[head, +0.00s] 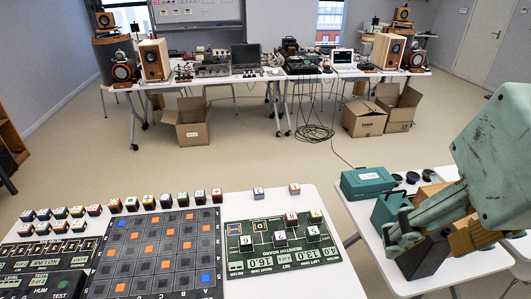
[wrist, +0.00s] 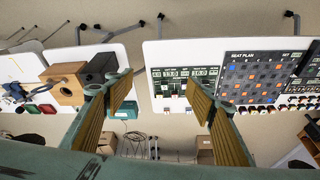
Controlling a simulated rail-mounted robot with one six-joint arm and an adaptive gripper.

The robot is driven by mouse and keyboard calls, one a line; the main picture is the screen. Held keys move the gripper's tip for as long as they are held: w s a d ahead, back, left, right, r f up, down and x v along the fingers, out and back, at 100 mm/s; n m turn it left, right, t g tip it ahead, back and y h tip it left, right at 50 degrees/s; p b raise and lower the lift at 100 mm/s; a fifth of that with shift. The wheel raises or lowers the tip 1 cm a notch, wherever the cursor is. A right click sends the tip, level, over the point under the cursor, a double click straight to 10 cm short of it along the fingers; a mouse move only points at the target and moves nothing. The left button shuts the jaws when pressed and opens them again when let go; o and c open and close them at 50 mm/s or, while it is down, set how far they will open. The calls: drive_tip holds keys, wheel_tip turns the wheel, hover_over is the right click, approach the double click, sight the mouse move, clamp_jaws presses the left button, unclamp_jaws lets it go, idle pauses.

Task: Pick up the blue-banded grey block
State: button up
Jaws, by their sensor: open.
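My gripper (wrist: 162,98) is open, with its two tan-padded fingers wide apart and nothing between them. In the head view my gripper hangs over the right-hand table, right of the green board (head: 240,265). Several small cubes stand on this board, and two grey-looking cubes, one left (head: 258,193) and one right (head: 294,189), stand just behind it. The bands are too small to tell surely which cube is the blue-banded grey block. The board also shows between the fingers in the wrist view (wrist: 186,90), well away from them.
A dark seat-plan board (head: 152,252) lies left of the green board, with a row of coloured cubes behind it. A green box (head: 367,183) stands on the right table. A floor gap separates the tables. Cardboard boxes (head: 193,123) stand farther back.

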drive_tip(key=shift+c, duration=1.2)
drive_tip(key=shift+w, duration=0.15)
